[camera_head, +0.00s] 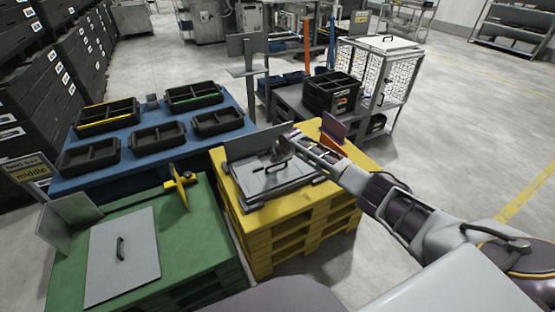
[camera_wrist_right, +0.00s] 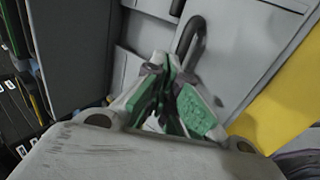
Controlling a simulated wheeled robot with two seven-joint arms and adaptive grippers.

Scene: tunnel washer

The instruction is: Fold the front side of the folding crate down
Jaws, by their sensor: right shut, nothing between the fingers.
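A grey crate (camera_head: 262,182) lies low and mostly flat on the yellow pallet (camera_head: 245,213) in the head view. One grey panel (camera_head: 250,147) stands upright at its back edge. My right gripper (camera_head: 283,158) is over the crate, shut and empty, its fingers pointing down toward the grey surface. In the right wrist view my right gripper (camera_wrist_right: 170,78) has green finger pads close together, beside a dark curved handle (camera_wrist_right: 190,38) on a grey panel (camera_wrist_right: 240,50). I cannot tell whether the fingers touch the panel. My left gripper is not in view.
A green pallet (camera_head: 195,250) with a grey handled lid (camera_head: 125,262) stands at left. A blue table (camera_head: 90,172) holds several black trays (camera_head: 195,95). A black box (camera_head: 331,92) and a wire cage (camera_head: 385,70) stand behind. Floor at right is clear.

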